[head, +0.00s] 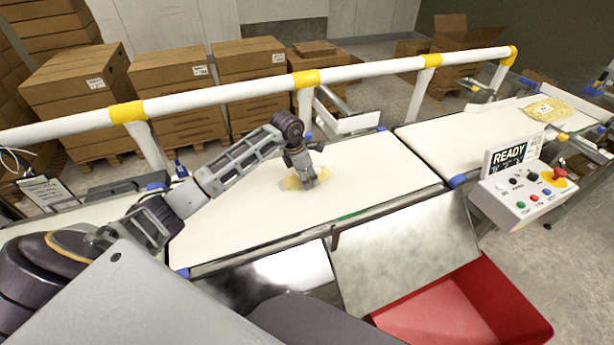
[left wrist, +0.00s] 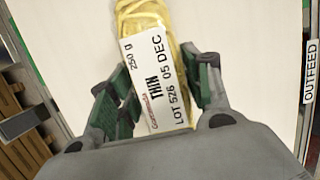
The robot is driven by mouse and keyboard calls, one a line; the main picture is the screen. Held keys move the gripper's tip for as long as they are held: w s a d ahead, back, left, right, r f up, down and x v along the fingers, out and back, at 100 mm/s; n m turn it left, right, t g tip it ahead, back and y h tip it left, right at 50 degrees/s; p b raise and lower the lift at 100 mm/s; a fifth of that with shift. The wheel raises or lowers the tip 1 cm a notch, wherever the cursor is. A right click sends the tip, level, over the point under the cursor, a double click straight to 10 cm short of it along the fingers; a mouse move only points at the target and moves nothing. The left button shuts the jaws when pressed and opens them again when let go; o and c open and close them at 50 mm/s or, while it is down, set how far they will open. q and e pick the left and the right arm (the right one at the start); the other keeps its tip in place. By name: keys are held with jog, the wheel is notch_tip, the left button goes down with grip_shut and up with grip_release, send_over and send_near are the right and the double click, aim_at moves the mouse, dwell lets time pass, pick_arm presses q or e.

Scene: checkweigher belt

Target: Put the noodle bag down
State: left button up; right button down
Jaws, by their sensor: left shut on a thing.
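My left gripper (head: 301,180) is over the white weigh belt (head: 370,165), shut on a noodle bag (head: 291,184). In the left wrist view the noodle bag (left wrist: 150,65) is yellow with a white label that reads THIN, 250 g. It lies between the green-padded fingers (left wrist: 158,98), its near end hidden by the gripper body. The bag is at or just above the belt surface; I cannot tell if it touches. A second yellow noodle bag (head: 546,108) lies on the far right belt. My right gripper is not in view.
A white rail (head: 220,92) with yellow joints runs behind the belt. A control box (head: 525,190) with a READY screen stands at the right. A metal chute (head: 400,250) and a red bin (head: 465,310) are in front. Stacked cartons (head: 75,85) stand behind. The belt around the bag is clear.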

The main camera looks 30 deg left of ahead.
pick_arm(q)
jog(key=shift+f, duration=0.15)
jog(key=o, duration=1.3)
jog(key=shift+v, duration=0.9)
jog(key=v, duration=0.9)
jog(key=shift+b, duration=0.35)
jog(key=shift+s+a+r, duration=0.1)
jog(key=shift+r, duration=0.6)
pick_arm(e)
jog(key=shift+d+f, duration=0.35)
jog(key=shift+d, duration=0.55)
